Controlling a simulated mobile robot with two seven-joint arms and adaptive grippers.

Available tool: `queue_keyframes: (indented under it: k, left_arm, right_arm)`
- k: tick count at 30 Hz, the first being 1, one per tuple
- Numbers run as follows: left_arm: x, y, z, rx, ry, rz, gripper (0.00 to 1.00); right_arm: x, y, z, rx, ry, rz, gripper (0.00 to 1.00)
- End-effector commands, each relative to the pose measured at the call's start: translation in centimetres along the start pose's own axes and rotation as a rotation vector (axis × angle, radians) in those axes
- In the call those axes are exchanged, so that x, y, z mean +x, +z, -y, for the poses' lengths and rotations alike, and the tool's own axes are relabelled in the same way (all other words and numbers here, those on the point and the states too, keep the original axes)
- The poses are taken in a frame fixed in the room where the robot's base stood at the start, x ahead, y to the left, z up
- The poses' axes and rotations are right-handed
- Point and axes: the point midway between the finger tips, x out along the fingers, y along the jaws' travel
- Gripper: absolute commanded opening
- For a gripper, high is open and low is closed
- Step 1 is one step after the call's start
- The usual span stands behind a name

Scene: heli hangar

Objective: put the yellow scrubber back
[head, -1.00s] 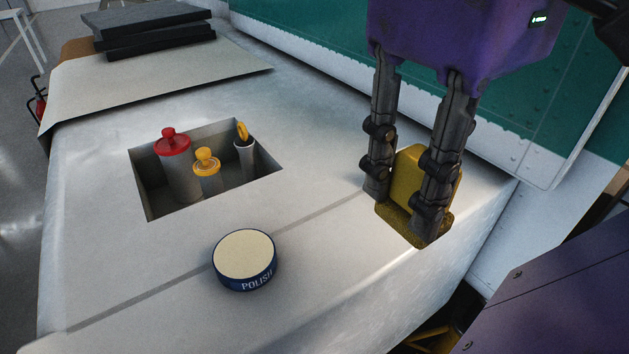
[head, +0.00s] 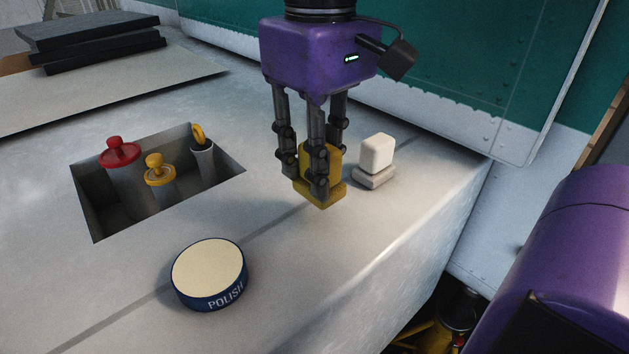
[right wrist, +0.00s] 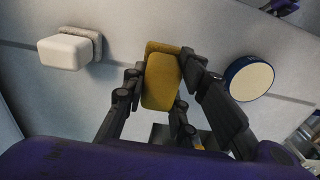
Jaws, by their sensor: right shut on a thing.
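The yellow scrubber (head: 322,190) is a yellow block on a wider yellow pad. My right gripper (head: 316,172) is shut on its block and holds it upright near the grey line on the worktop. Whether its pad touches the worktop I cannot tell. In the right wrist view the scrubber (right wrist: 162,78) sits between the fingers of the right gripper (right wrist: 160,88). A recess (head: 105,228) in the worktop lies left of the scrubber. My left gripper is not in view.
A white scrubber (head: 376,158) stands close on the right of the gripper. A polish tin (head: 209,273) sits in front of the recess. The recess holds a red-capped canister (head: 122,152), a yellow-capped one (head: 158,170) and a small grey tube (head: 202,160). Dark slabs (head: 88,35) lie at the back left.

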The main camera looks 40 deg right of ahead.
Motion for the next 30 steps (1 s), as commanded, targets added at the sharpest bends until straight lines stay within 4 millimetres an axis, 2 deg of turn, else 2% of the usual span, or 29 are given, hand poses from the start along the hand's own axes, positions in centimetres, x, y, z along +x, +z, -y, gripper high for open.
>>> queue_keyframes:
  k: [3, 8, 20, 21, 24, 25, 30]
  left_arm:
    - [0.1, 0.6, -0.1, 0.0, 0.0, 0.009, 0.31]
    - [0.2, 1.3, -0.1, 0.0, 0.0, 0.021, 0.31]
    - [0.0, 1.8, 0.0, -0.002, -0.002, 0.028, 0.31]
    - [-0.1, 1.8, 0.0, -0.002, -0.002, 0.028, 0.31]
    - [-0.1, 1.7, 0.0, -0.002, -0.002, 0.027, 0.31]
    - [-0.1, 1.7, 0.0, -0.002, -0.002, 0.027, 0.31]
    - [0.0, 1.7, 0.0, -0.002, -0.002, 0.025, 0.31]
  right_arm:
    - [1.3, -0.7, -0.2, 0.001, 0.001, 0.003, 0.01]
    - [3.6, -0.5, -0.2, 0.0, 0.001, 0.003, 0.01]
    - [4.1, -0.6, -0.2, 0.001, 0.0, 0.0, 0.01]
    - [4.1, -0.6, -0.2, 0.001, 0.0, -0.001, 0.28]
    - [4.1, -0.6, -0.2, 0.001, 0.0, -0.001, 0.42]
    - [4.1, -0.6, -0.2, 0.001, 0.0, -0.001, 0.45]
    - [4.1, -0.6, -0.2, 0.001, 0.0, -0.001, 0.45]
